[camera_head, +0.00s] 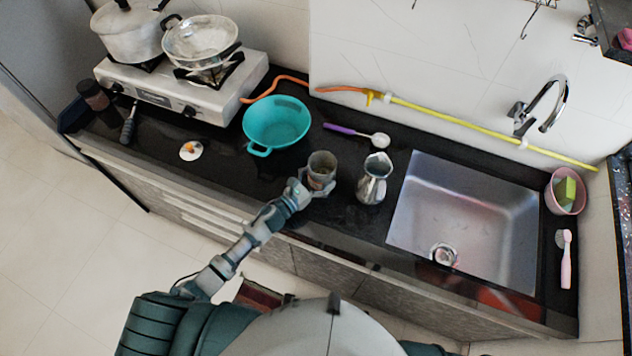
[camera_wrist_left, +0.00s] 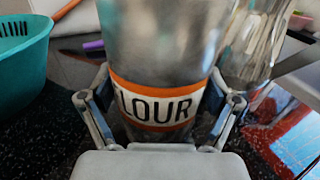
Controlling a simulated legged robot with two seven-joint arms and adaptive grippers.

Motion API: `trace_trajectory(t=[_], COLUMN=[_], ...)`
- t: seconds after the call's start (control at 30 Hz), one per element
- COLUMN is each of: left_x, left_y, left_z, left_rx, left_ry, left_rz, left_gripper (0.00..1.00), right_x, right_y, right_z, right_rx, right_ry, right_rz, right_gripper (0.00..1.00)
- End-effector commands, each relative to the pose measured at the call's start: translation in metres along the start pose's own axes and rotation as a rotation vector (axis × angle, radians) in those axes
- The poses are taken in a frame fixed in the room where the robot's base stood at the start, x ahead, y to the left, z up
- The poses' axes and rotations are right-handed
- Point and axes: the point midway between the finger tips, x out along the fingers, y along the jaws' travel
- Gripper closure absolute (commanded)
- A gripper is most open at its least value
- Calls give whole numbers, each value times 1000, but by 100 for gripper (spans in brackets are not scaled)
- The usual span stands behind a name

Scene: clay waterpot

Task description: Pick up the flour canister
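The flour canister (camera_head: 321,171) is a grey metal cylinder standing on the dark counter, between the teal colander and the metal pitcher. In the left wrist view the canister (camera_wrist_left: 157,105) fills the middle, with an orange-edged white label reading "LOUR". My left gripper (camera_head: 312,187) comes at it from the front. Its two fingers (camera_wrist_left: 157,92) lie along both sides of the canister, with the pads against the label's edges. The canister looks upright; its base is hidden by the gripper. My right gripper is not in view.
The teal colander (camera_head: 275,122) stands to the left, and the metal pitcher (camera_head: 374,178) close on the right. A purple-handled spoon (camera_head: 355,134) lies behind. The sink (camera_head: 465,213) is further right. A stove (camera_head: 183,90) with pots is at far left.

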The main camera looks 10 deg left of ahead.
Motion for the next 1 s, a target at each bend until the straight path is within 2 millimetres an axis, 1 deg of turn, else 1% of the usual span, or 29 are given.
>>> trace_trajectory(t=[0.03,0.07,0.33,0.43,0.57,0.73,0.87,1.0], left_x=[1,1,-2,-4,-4,-2,-21,-48], left_y=[-2,-2,3,6,7,4,-10,-25], left_z=[1,1,3,7,18,40,38,41], left_rx=[0,0,-5,-7,-5,-1,-3,-3], left_ry=[-1,-1,-9,-11,-10,-10,-4,-4], left_rz=[-2,-2,-2,-3,-3,-4,-4,-4], left_gripper=[72,78,78,78,78,78,78,78], right_x=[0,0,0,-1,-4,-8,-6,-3], right_y=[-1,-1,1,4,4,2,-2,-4], right_z=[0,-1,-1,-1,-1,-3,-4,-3], right_rx=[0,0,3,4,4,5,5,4], right_ry=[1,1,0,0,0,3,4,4], right_rz=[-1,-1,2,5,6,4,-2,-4], right_gripper=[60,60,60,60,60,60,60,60])
